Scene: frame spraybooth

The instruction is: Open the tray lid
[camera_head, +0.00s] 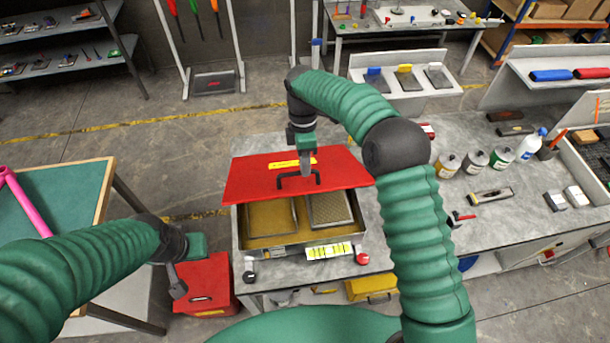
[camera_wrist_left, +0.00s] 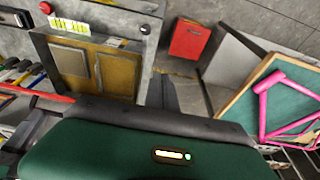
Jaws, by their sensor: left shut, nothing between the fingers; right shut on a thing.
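The red tray lid (camera_head: 246,178) is lifted at a tilt above the metal tray (camera_head: 291,245), with a gap at the front. Inside the tray are a tan bottom and two framed panels. My left gripper (camera_head: 178,290) is shut and empty, low to the left of the tray, near a red box. In the left wrist view the tray (camera_wrist_left: 92,72) shows at the upper left. The left fingers show only in part there.
Bottles (camera_head: 503,156), a brush (camera_head: 490,194) and small blocks stand on the bench right of the tray. A red box (camera_head: 208,290) is below at left. A green-topped table (camera_head: 70,192) with a pink frame (camera_head: 22,200) is at far left.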

